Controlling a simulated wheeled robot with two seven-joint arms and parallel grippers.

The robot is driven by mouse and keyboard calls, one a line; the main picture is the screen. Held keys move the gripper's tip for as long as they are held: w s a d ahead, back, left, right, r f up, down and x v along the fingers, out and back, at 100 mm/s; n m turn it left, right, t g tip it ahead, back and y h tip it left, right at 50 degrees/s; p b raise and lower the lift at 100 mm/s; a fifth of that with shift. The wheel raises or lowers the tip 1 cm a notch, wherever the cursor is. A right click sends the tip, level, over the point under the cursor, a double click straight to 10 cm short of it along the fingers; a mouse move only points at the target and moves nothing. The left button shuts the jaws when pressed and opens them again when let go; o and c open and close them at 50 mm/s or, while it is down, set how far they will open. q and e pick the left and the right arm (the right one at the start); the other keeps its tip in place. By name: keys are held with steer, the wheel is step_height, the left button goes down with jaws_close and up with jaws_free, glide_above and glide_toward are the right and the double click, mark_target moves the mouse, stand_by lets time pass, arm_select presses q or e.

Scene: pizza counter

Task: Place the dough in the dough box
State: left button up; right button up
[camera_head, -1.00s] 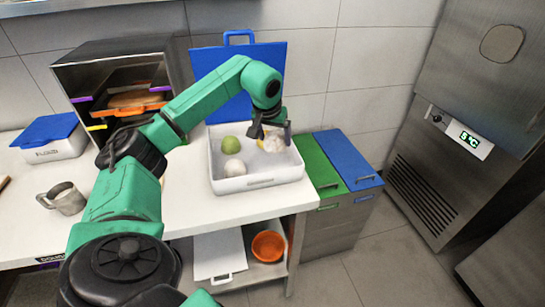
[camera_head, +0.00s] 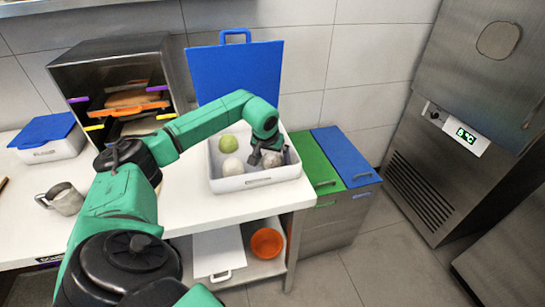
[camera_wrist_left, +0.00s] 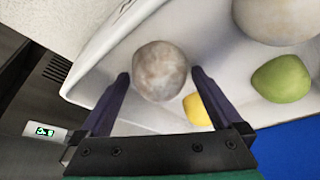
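The white dough box (camera_head: 228,185) stands at the right end of the white counter. A pale, mottled dough ball (camera_wrist_left: 160,70) lies in it at the right; it also shows in the head view (camera_head: 271,160). My left gripper (camera_head: 268,156) reaches down into the box over this ball. In the left wrist view its two fingers (camera_wrist_left: 160,76) stand apart on either side of the ball, with a small gap at each side. A second pale ball (camera_head: 232,166), a green ball (camera_head: 228,143) and a yellow piece (camera_wrist_left: 197,110) are also in the box. My right gripper is not in view.
A blue board (camera_head: 238,75) stands upright behind the box. Green (camera_head: 312,160) and blue (camera_head: 345,158) lidded bins are to its right. A metal rack (camera_head: 110,75), a jug (camera_head: 65,198) and a blue-lidded box (camera_head: 42,135) are left. The counter's front middle is clear.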

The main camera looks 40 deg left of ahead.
arm_select(q)
steer(key=b+v, duration=0.1)
steer(key=v, duration=1.1)
